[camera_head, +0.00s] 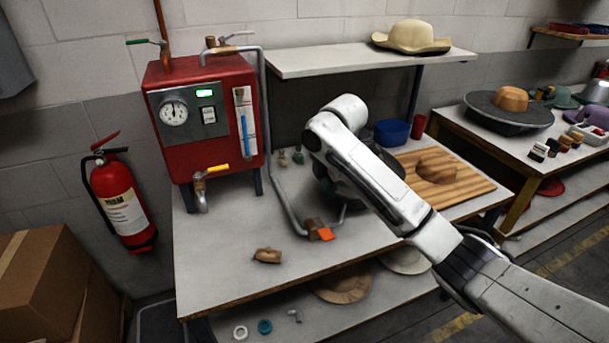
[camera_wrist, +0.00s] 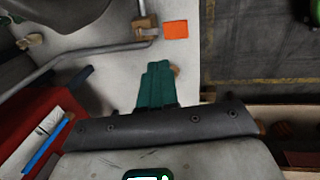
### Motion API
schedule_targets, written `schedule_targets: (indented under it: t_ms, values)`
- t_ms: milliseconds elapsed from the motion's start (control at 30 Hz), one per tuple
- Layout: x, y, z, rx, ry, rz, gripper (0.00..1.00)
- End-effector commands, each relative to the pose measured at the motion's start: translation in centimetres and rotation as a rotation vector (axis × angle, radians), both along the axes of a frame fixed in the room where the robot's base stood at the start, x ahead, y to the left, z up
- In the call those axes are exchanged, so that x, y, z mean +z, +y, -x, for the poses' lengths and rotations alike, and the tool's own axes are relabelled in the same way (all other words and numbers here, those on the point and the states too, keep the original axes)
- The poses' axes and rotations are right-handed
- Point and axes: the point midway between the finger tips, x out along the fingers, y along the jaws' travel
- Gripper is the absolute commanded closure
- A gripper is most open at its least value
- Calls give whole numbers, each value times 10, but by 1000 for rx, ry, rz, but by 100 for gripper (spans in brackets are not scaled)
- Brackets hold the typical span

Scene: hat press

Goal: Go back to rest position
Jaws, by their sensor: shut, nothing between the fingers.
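My gripper (camera_wrist: 158,84) shows in the wrist view as teal fingers pressed together, with nothing between them. It points over the pale worktable (camera_wrist: 108,72), just below an orange tag (camera_wrist: 176,30) and a brass fitting (camera_wrist: 145,28) in the picture. A small tan thing sits partly hidden behind the fingers. In the head view my white arm reaches in from the lower right across the worktable (camera_head: 230,265), and I cannot make out the gripper there. The orange tag (camera_head: 326,233) lies at the end of a grey pipe in that view.
A red boiler (camera_head: 205,150) with gauge and valves stands at the table's left back. A brown fitting (camera_head: 267,255) lies near the front. A wooden board (camera_head: 475,185) with a hat form is at right. A shelf (camera_head: 340,62) with a straw hat (camera_head: 412,37) hangs above.

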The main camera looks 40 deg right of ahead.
Motion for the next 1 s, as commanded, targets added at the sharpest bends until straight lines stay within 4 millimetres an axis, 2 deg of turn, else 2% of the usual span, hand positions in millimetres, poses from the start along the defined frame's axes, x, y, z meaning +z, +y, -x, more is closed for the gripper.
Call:
schedule_targets:
  t_ms: [200, 300, 367, 567, 700, 800, 867, 1000]
  values:
    - [-1, 0, 0, 0, 0, -1, 100]
    - [-5, 10, 0, -7, -7, -17, 100]
    - [-12, 25, -1, -21, -18, -42, 100]
    - [-51, 108, 13, -158, -68, -206, 100]
    - [-82, 158, 41, -315, -71, -320, 100]
    - [-105, 184, 69, -442, -56, -383, 100]
    - [-118, 196, 89, -522, -42, -410, 100]
    - [-150, 211, 145, -721, 0, -439, 100]
